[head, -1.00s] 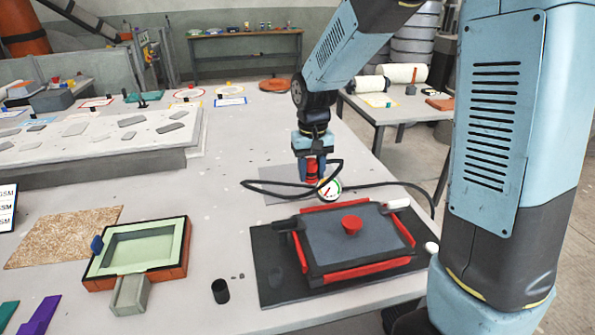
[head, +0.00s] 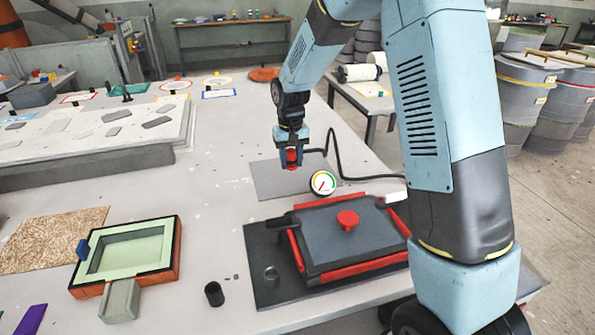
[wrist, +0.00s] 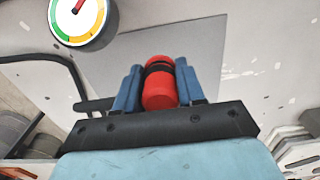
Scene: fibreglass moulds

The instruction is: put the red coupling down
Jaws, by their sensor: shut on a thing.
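My gripper (head: 291,158) is shut on the red coupling (wrist: 160,92), one blue finger on each side of it. The coupling is red with black bands and also shows between the fingers in the head view. It is over the grey sheet (head: 265,183) on the table; I cannot tell whether it touches the sheet. A black hose (head: 345,179) runs from near the gripper to the right. The round gauge (head: 323,182) stands in front of the gripper and shows at the top left of the wrist view (wrist: 83,18).
A dark plate (head: 262,290) carries the red-edged mould with a red knob (head: 348,219). A green-lined mould (head: 120,240) lies to the left, with a black cup (head: 214,293) between.

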